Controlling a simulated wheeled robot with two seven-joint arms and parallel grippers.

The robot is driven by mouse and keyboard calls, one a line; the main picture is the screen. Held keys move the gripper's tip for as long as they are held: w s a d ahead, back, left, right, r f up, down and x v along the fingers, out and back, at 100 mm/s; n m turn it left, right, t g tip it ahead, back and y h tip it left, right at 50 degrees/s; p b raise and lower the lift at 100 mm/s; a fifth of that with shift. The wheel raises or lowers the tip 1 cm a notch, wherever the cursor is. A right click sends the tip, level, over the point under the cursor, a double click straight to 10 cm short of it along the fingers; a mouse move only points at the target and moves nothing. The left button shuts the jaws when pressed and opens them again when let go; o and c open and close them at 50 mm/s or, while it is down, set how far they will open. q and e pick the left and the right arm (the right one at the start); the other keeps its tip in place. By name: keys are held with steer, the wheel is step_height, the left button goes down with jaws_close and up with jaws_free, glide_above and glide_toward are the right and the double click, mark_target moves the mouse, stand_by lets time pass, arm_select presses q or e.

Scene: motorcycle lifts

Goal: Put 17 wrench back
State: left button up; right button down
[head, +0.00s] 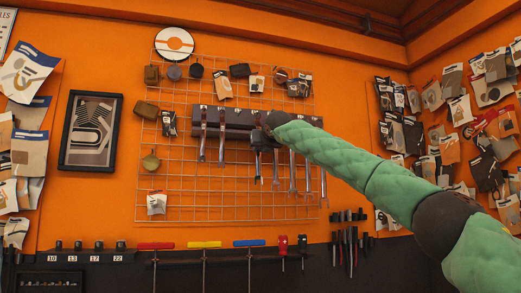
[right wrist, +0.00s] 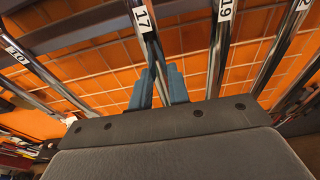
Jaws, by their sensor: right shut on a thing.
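The wrench rack (head: 238,118) is a dark bar on the wire grid, with several wrenches hanging from it. My right gripper (head: 260,146) is in front of the rack's middle. In the right wrist view its blue fingers (right wrist: 158,88) are shut on the shaft of a chrome wrench (right wrist: 153,48). A white tag reading 17 (right wrist: 142,18) lies in line with this wrench, at the dark bar. The wrench's lower end (head: 258,171) shows below my gripper in the head view. Whether its top sits in the rack is hidden. My left gripper is not in view.
Neighbouring wrenches hang close by, tagged 19 (right wrist: 225,10) on the right and 10 (right wrist: 15,54) on the left. The wire grid (head: 215,205) is behind them. T-handle tools (head: 204,245) hang below. Packaged parts (head: 460,110) cover the right wall.

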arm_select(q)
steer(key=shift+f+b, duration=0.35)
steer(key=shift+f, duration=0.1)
arm_select(e)
steer(key=shift+a+f, duration=0.1)
steer(key=shift+f, duration=0.15)
steer(key=c, duration=1.3)
jaws_free()
steer(key=shift+w, duration=0.15)
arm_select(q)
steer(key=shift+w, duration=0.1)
arm_select(e)
steer(key=shift+o, duration=0.2)
steer(key=shift+b+v, duration=0.55)
steer(key=shift+v, duration=0.2)
arm_select(q)
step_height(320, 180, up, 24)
steer(key=b, duration=0.3)
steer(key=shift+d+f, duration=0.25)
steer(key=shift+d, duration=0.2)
arm_select(e)
steer(key=f+v, duration=0.1)
steer(key=v, duration=0.5)
steer(key=shift+r, duration=0.45)
